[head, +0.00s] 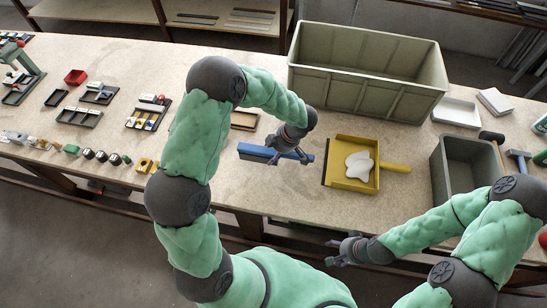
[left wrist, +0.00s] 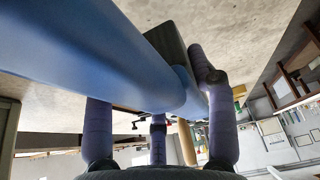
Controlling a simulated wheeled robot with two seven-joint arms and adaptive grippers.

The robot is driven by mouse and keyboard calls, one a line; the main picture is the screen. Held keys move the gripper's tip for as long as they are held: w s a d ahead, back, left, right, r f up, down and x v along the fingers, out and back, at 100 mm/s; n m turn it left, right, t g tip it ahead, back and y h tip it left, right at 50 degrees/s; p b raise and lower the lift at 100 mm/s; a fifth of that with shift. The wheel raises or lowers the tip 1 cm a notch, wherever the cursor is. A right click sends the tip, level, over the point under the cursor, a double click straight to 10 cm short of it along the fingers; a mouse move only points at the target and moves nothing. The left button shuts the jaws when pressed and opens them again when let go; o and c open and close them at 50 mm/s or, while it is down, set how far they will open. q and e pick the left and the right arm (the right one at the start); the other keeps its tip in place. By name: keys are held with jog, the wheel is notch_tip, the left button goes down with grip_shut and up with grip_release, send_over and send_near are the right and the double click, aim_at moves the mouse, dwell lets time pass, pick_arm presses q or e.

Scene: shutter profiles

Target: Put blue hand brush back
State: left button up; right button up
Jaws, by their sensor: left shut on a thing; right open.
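The blue hand brush (head: 257,151) is a long blue bar, seen in the head view at the middle of the bench. My left gripper (head: 288,157) is shut on it. In the left wrist view the blue brush (left wrist: 100,55) fills the upper left, with the gripper fingers (left wrist: 160,135) around it. I cannot tell whether the brush touches the bench. My right gripper (head: 343,252) is open and empty, off the front edge of the bench.
A yellow dustpan (head: 340,180) holding a white shape (head: 359,166) lies right of the brush. A large grey-green crate (head: 365,92) stands behind. A grey bin (head: 469,162) stands at the right. Small trays (head: 80,117) and parts fill the left side.

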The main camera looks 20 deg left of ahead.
aim_at(273, 156)
pick_arm(q)
jog(key=shift+w+a+f, duration=0.1)
jog(key=shift+w+f, duration=0.1)
jog(key=shift+f, duration=0.1)
notch_tip(273, 156, down, 3)
jog(key=shift+w+f+b, duration=0.15)
jog(key=shift+b, duration=0.55)
jog(key=o, duration=1)
jog(key=shift+f, duration=0.1)
jog(key=p+v, duration=0.3)
jog(key=v, duration=0.9)
